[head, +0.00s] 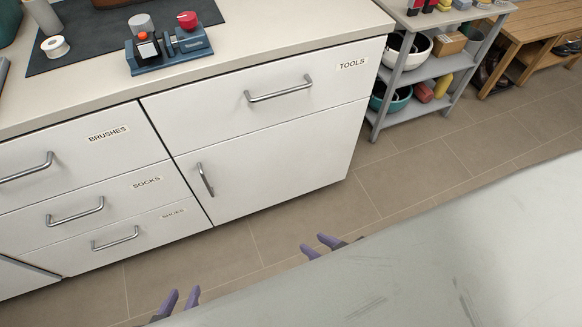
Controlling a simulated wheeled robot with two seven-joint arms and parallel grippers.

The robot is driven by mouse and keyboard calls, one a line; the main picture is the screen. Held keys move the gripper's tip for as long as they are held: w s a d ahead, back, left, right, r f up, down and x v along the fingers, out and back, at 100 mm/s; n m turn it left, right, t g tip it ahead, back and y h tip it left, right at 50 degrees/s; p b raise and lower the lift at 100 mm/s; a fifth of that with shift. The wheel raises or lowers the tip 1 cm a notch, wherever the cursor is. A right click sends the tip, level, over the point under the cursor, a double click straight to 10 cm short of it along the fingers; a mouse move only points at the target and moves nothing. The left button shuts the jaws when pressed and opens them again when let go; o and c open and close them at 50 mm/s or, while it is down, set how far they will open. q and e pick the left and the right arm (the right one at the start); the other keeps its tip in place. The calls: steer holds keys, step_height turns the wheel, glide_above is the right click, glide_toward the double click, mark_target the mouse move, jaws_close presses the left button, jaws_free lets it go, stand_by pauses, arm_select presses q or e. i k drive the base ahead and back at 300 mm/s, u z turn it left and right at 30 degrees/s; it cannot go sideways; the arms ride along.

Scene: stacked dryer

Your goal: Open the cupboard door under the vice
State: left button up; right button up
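The vice (172,52), blue-grey with a red part on top, stands on the counter near its front edge. Below the counter is a drawer labelled TOOLS (225,110), and under that a plain white cupboard door (275,160). The door looks shut. Its upright metal handle (205,179) is near its left edge. My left gripper (180,300) is at the bottom, low in front of the drawers, its purple fingers apart and empty. My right gripper (320,246) is in front of and below the door, fingers apart and empty, clear of the handle.
Shut drawers labelled BRUSHES (80,150) and SOCKS (115,195), and a lower one, are left of the door. A grey shelf rack (430,68) with bowls stands to the right. Tiled floor (235,260) in front of the door is clear.

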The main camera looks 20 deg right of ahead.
mark_target(232, 179)
steer(key=z, duration=1.9)
steer(key=k, duration=1.05)
steer(key=u, duration=1.85)
steer(key=i, duration=0.5)
